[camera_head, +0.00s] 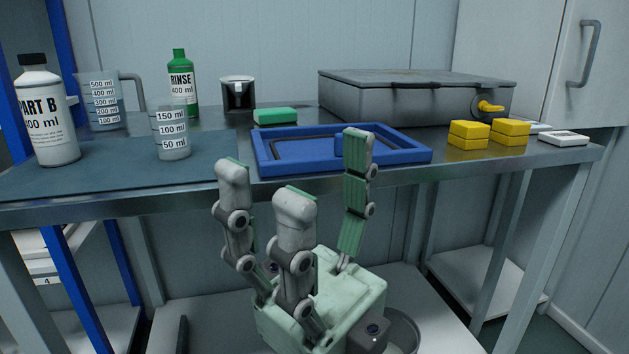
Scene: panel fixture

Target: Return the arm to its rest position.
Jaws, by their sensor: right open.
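My right gripper (315,190) is in the middle of the head view, in front of the table's front edge. Its several jointed fingers point up and stand apart, with nothing between them. The fingertips overlap the front of the blue tray (262,160) in the picture; I cannot tell whether they touch it. My left gripper is not in view.
The metal table (480,160) carries a PART B bottle (48,115), a jug (103,100), a beaker (172,135), a green RINSE bottle (181,85), a green block (275,116), yellow blocks (469,134) and a grey case (400,98). A shelf lies below.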

